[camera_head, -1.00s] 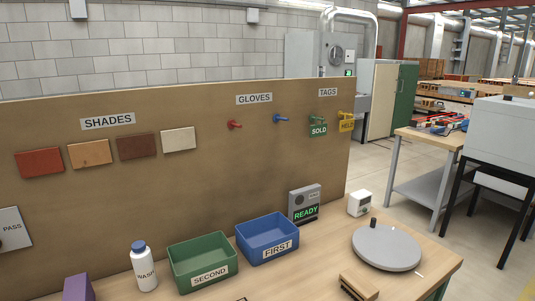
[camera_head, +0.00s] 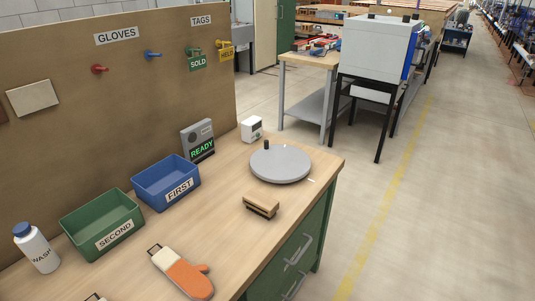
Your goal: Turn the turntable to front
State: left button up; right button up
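The turntable (camera_head: 281,165) is a round grey disc lying flat near the far right corner of the wooden workbench. A short dark upright knob (camera_head: 266,145) stands near its rim on the far left side. A small white mark (camera_head: 311,180) lies on the bench by the disc's right front edge. Neither of my grippers is in view.
A wooden-backed brush or block (camera_head: 261,206) lies in front of the turntable. An orange and cream glove (camera_head: 183,273) lies nearer. Blue FIRST bin (camera_head: 151,193), green SECOND bin (camera_head: 80,236), WASH bottle (camera_head: 40,252), READY box (camera_head: 188,140) and small white device (camera_head: 251,128) stand along the board.

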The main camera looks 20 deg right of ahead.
aim_at(273, 163)
jog(key=i+l+u, duration=0.1)
jog(key=l, duration=0.3)
jog(key=i+l, duration=0.15)
jog(key=l, duration=0.25)
jog(key=i+l+u, duration=0.15)
jog(key=l, duration=0.7)
jog(key=i+l+u, duration=0.15)
jog(key=l, duration=0.3)
